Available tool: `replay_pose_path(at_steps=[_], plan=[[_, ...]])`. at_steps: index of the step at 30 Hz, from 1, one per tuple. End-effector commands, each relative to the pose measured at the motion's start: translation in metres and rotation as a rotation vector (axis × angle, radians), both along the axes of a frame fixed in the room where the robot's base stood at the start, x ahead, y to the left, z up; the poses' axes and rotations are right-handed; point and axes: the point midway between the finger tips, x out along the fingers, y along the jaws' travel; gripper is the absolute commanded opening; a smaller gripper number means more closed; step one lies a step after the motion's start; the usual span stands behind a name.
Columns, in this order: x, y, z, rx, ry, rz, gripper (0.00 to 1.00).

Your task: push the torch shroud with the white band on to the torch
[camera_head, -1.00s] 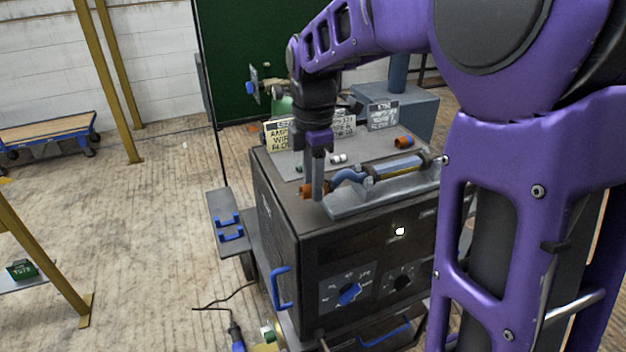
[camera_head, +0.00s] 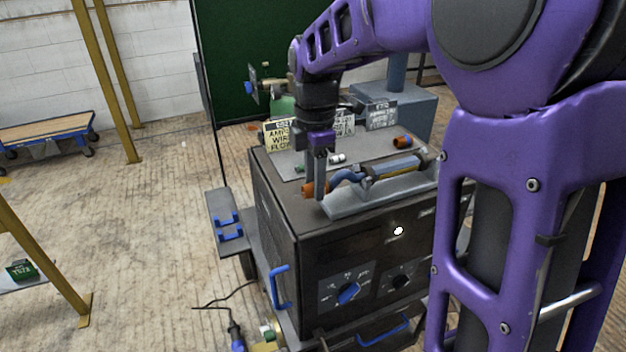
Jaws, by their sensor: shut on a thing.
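The torch (camera_head: 348,177), with a blue bent neck, lies on a grey cradle (camera_head: 345,203) on top of the dark machine. An orange shroud (camera_head: 308,189) is at the left end of the torch neck. My gripper (camera_head: 318,190) points down and is shut on this shroud. One finger covers the shroud's right part and the join with the neck, so I cannot tell how far it sits on the torch. No white band shows on it at this size. A second orange shroud (camera_head: 403,142) with a dark end lies behind the torch, apart from my gripper.
Small white pieces (camera_head: 338,158) lie on the machine top behind the torch. A grey side shelf (camera_head: 227,218) with blue brackets juts out left. My purple arm hides the right side.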

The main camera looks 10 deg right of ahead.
Motion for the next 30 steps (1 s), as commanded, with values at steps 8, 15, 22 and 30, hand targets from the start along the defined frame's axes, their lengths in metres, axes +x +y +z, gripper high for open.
replay_pose_path(at_steps=[8, 15, 22, 30], plan=[[0.001, -0.004, 0.000, -0.001, 0.000, -0.001, 0.00], [0.002, -0.007, 0.000, -0.001, 0.000, 0.000, 0.00], [0.003, -0.010, 0.000, -0.001, 0.000, 0.000, 0.00], [0.004, -0.013, 0.000, -0.001, 0.000, -0.001, 0.00]])
